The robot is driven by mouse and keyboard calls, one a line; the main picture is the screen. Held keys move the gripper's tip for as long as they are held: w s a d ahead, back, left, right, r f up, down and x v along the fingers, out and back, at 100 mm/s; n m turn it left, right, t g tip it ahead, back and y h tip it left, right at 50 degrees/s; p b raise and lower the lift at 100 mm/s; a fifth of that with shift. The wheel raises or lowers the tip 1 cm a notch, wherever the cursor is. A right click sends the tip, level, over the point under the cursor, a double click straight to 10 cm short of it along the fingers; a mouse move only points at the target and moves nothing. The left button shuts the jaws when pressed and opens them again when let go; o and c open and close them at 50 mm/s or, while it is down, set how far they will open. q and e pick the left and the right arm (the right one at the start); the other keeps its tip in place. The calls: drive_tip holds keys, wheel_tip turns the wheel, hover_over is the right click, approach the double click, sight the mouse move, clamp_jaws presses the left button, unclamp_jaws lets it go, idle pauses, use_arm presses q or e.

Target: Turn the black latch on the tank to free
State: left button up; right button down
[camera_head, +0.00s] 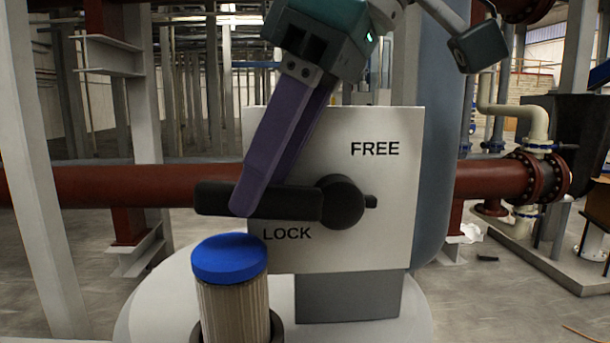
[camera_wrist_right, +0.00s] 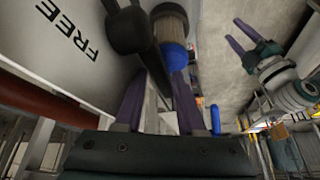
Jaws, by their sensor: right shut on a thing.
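The black latch (camera_head: 298,204) is on a white panel (camera_head: 385,240) of the tank. Its handle points left from the round hub and lies level, just above the word LOCK; FREE is printed higher, to the right. My right gripper (camera_head: 256,200) comes down from above with purple fingers, shut on the handle left of the hub. In the right wrist view the latch (camera_wrist_right: 126,30) runs down between the fingers of this gripper (camera_wrist_right: 158,85). My left gripper (camera_wrist_right: 248,38) shows only in the right wrist view, apart from the latch, with its fingers spread and empty.
A pleated filter with a blue cap (camera_head: 230,258) stands just below the handle, near my right fingertips. A red pipe (camera_head: 130,187) runs behind the panel. Grey columns stand at the left, and pipework with a flange (camera_head: 530,178) at the right.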

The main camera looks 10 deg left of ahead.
sight(298, 189)
drive_tip(key=y, duration=0.1)
drive_tip(key=d+r+y+b, duration=0.1)
drive_tip(key=shift+g+y, duration=0.3)
drive_tip(key=shift+y, duration=0.1)
use_arm(q)
drive_tip(key=shift+d+f+b, duration=0.1)
drive_tip(key=shift+f+b, duration=1.25)
drive_tip(key=shift+f, duration=0.55)
use_arm(e)
drive_tip(key=shift+w+d+r+g+y, duration=0.15)
drive_tip(key=shift+d+r+y, duration=0.2)
drive_tip(key=shift+y, duration=0.4)
drive_tip(key=shift+s+d+r+g+y, duration=0.1)
drive_tip(key=shift+d+r+g+y, duration=0.15)
drive_tip(key=shift+y, duration=0.5)
drive_tip(key=shift+r, duration=0.15)
use_arm(q)
drive_tip(key=shift+c, duration=0.3)
